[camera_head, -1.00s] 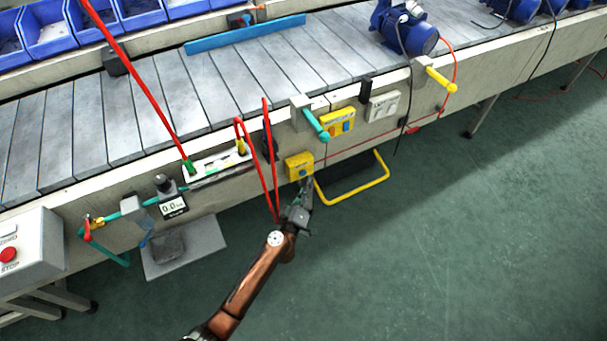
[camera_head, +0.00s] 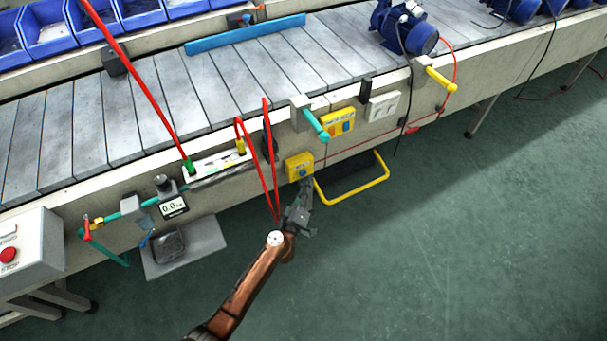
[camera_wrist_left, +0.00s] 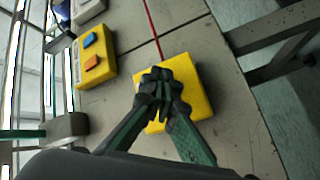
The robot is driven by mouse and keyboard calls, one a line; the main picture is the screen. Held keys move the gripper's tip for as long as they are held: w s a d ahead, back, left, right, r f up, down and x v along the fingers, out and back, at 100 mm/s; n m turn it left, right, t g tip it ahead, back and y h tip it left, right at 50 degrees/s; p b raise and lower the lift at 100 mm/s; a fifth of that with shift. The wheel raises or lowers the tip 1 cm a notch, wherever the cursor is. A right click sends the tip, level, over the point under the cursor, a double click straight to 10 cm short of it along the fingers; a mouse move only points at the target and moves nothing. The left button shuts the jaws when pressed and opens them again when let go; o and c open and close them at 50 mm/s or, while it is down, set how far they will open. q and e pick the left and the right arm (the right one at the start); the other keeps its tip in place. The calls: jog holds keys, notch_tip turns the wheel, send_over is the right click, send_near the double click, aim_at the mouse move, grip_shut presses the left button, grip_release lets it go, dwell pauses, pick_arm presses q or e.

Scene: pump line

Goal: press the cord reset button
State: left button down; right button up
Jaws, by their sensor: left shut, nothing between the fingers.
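The cord reset box (camera_head: 293,163) is a small yellow box on the side of the conveyor, with a blue button (camera_head: 303,173) on its face. The yellow box (camera_wrist_left: 201,88) also fills the middle of the left wrist view, where my fingers hide the button. My left gripper (camera_head: 306,184) is shut and empty, just below and in front of the box. In the left wrist view its closed fingertips (camera_wrist_left: 160,88) lie in line with the box face. I cannot tell whether they touch it. My right gripper is not in view.
A yellow bar handle (camera_head: 352,197) juts out just right of the box. Red hoses (camera_head: 270,160) hang close to its left. A second yellow box (camera_head: 338,121) with buttons and a teal lever (camera_head: 317,124) sit above right. The floor in front is clear.

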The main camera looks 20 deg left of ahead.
pick_arm(q)
jog(key=shift+w+a, duration=0.25)
jog(key=shift+a, duration=0.1)
jog(key=shift+w+a, duration=0.3)
jog(key=shift+a, duration=0.1)
dwell(0.8)
jog(key=shift+s+d+p, duration=0.1)
jog(key=shift+d+p, duration=0.05)
jog(key=shift+p, duration=0.15)
jog(key=shift+s+d, duration=0.45)
jog(key=shift+d, duration=0.1)
